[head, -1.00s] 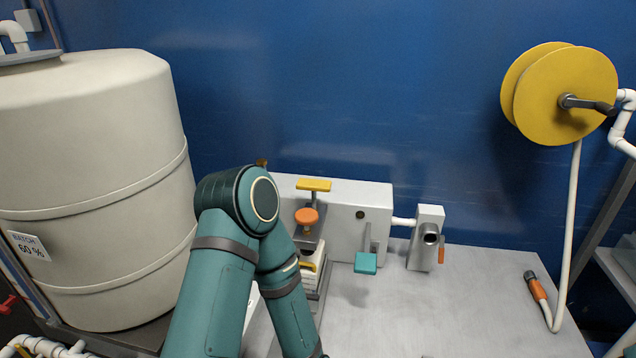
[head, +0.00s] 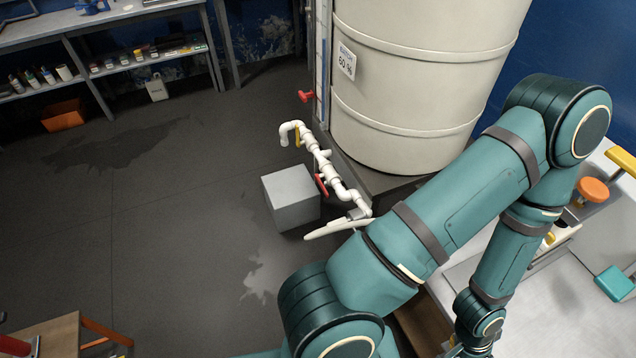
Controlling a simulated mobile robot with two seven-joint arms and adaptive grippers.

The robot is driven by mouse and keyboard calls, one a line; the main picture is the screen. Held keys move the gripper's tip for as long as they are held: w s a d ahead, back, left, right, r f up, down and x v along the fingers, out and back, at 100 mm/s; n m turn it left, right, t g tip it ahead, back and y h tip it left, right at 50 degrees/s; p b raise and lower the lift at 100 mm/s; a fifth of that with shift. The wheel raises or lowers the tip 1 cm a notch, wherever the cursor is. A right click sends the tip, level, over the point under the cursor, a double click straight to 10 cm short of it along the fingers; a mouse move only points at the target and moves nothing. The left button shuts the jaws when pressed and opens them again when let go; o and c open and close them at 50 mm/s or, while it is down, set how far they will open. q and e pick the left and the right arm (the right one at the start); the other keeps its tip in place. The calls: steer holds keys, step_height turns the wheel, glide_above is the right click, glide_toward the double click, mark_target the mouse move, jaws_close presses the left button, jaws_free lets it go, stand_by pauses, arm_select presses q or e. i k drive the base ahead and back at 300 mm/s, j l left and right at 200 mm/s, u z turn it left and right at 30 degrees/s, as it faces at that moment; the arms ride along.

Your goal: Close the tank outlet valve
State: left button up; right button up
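The large cream tank (head: 420,80) stands at the upper middle with a "BATCH 60 %" label. A white pipe run (head: 335,182) extends from its base to the left and ends in a down-turned spout. It carries a red lever (head: 321,184) and, nearer the spout, a yellow lever (head: 297,136). A red handle (head: 306,96) sits by the upright tube at the tank's left. No label shows which one is the outlet valve. My teal arm crosses in front of the tank's lower right and hides part of its base. Neither gripper's fingers show.
A grey box (head: 291,198) stands on the floor under the pipe. A pale flat handle-like piece (head: 338,227) sits by the pipe's near end. The grey bench (head: 570,290) is at right. A shelf with bottles stands at upper left. Open floor lies left of the pipe.

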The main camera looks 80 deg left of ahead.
mark_target(317, 176)
steer(key=u, duration=2.6)
steer(key=i+j+z, duration=0.4)
steer(key=i+j, duration=0.2)
